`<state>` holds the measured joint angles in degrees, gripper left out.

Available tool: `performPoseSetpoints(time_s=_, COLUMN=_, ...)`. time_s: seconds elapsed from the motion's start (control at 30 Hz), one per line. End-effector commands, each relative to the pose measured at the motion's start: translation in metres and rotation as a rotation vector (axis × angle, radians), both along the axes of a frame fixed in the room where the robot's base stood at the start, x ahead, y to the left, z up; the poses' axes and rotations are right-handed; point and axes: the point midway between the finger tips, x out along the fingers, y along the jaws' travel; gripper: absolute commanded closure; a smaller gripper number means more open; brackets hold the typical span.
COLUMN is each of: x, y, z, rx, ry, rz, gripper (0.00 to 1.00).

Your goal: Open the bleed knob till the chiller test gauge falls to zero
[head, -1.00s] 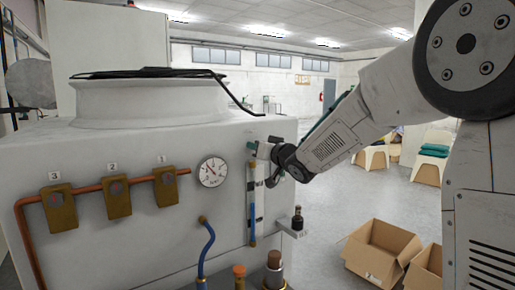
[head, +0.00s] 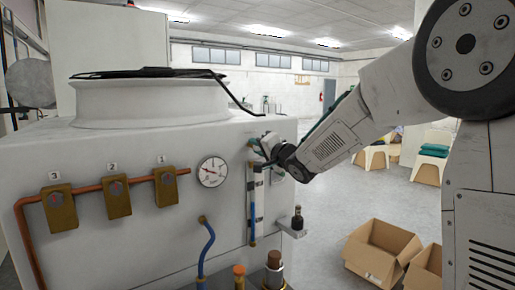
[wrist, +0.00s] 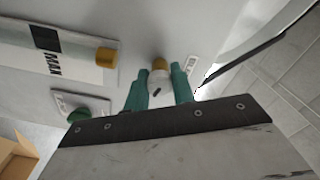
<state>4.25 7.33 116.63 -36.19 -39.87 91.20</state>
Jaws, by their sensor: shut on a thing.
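My gripper (wrist: 158,92) has its teal fingers shut on a small pale knob (wrist: 157,84) with a dark mark, below a brass fitting (wrist: 158,64) in the wrist view. In the head view my gripper (head: 264,160) is at the right end of the white machine's front, and the knob is hard to make out there. The round white dial gauge (head: 213,172) is on the front, left of my gripper; its numbers are too small to read. A sight tube (head: 253,205) holds blue liquid in its lower part.
A green knob (wrist: 80,115) sits by a label plate left of my fingers. Valve blocks (head: 117,197) line a copper pipe at left. A dark bottle (head: 297,219) stands on a small shelf below my arm. Open cardboard boxes (head: 372,262) are on the floor at right.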

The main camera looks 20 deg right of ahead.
Motion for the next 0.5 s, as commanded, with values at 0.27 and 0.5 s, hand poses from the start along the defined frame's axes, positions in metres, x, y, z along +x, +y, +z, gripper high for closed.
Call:
performPoseSetpoints(time_s=0.27, x=-0.0003, y=-0.0005, z=-0.0015, rx=0.073, ry=0.027, rz=-0.001, gripper=0.98)
performPoseSetpoints(time_s=0.5, x=-0.0004, y=-0.0005, z=-0.0016, rx=0.086, ry=0.031, rz=-0.001, gripper=0.98)
